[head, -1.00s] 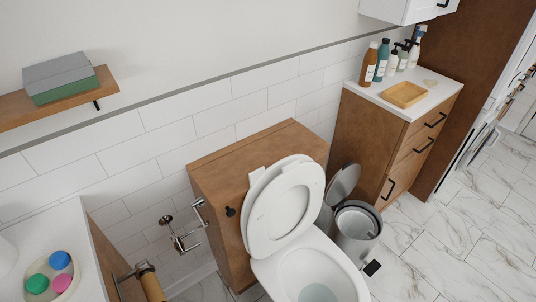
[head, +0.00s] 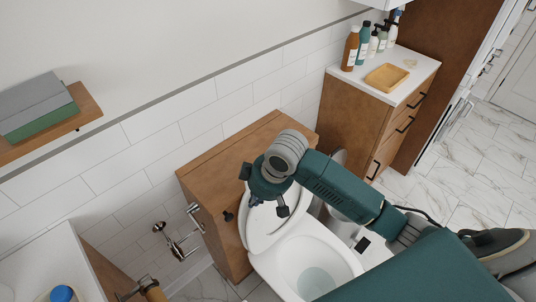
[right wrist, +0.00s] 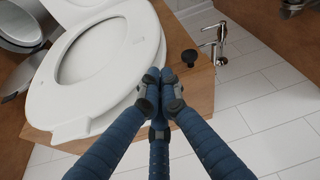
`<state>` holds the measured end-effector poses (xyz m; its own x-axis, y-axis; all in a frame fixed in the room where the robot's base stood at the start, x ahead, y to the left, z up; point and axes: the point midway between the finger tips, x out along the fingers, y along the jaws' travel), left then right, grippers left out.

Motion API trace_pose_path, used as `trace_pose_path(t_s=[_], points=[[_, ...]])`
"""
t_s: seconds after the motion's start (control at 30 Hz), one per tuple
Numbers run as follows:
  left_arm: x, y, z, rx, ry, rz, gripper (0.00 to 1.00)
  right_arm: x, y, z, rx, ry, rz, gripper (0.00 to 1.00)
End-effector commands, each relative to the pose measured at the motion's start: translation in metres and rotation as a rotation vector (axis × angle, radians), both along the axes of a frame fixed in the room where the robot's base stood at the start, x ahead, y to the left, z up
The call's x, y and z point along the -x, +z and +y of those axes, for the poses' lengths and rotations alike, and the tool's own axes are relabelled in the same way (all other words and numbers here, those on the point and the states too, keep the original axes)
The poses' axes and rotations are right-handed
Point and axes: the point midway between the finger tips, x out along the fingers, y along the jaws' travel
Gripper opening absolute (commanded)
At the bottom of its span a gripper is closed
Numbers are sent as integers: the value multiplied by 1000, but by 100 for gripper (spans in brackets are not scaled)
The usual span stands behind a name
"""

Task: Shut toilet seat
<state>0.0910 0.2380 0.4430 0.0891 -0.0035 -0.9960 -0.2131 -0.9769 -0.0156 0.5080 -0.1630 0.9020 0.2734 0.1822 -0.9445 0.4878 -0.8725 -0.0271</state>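The white toilet seat (head: 262,224) is up, leaning back with the lid against the wooden cabinet behind the toilet. My right arm hides part of it in the head view. In the right wrist view the seat (right wrist: 100,86) fills the upper left, its ring and opening facing the camera. The toilet bowl (head: 284,258) is open below it. My right gripper (head: 268,198) is in front of the raised seat, near its upper edge. Its blue fingers (right wrist: 165,88) come together at the tips, with nothing seen held between them. Whether they touch the seat is unclear.
The wooden cabinet (head: 205,178) stands behind the toilet, with a metal paper holder (head: 178,243) at its left. A drawer unit (head: 345,112) with bottles and a tray stands right. A grey bin (right wrist: 20,28) is beside the toilet. Marble floor (head: 475,180) is free at right.

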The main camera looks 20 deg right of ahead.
Motion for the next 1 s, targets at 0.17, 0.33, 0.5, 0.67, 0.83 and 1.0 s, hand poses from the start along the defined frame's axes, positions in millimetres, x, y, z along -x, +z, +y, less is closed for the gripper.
trace_pose_path(t_s=[0.17,0.33,0.5,0.67,0.83,1.0], points=[[0,0,-1,1,0,0,0,-30,22,-22,24,-16,3,0],[1,0,-5,5,2,1,0,-63,55,-53,45,-58,12,0],[1,0,-5,5,1,1,0,-93,98,-93,52,-131,22,0],[1,1,-5,5,1,1,0,-103,118,-110,46,-170,29,0],[1,4,-5,5,1,1,0,-106,110,-111,43,-175,34,0],[1,13,-3,4,0,1,0,-114,82,-107,43,-175,35,0]])
